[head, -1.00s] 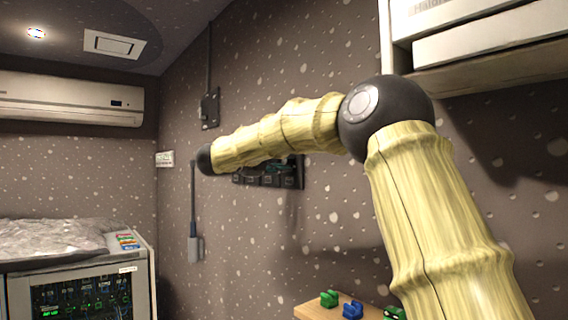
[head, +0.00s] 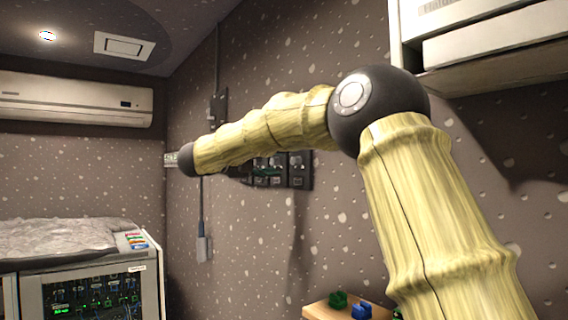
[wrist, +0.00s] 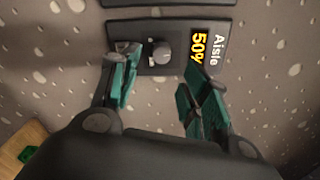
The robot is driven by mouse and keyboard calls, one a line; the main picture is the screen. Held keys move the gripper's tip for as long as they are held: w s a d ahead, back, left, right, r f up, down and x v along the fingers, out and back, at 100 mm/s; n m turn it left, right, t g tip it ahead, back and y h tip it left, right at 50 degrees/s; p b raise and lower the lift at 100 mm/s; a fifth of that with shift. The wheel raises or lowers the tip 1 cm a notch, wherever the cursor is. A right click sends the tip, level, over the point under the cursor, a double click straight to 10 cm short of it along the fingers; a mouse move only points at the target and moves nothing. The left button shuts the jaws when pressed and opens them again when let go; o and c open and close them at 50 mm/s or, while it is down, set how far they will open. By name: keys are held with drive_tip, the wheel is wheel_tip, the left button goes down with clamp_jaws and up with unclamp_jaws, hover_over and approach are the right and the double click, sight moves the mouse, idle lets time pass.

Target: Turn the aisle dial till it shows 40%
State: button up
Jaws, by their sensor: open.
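In the wrist view, the aisle dial is a grey round knob (wrist: 160,51) on a small dark panel (wrist: 180,25). Beside the knob, the panel's sideways display (wrist: 197,48) reads "Aisle" and "50%" in yellow. My gripper (wrist: 165,72) is open, its teal fingers on either side in the picture and the knob just beyond, between the tips. The left finger looks closer to the knob; I cannot tell whether it touches.
Another dark panel edge (wrist: 165,2) lies just above the aisle panel in the wrist view. A wooden shelf (head: 318,311) with green and blue pieces is below. A white cabinet (head: 490,45) overhangs at upper right.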

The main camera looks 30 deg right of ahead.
drive_tip(key=shift+s+a, duration=0.15)
drive_tip(key=shift+a, duration=2.45)
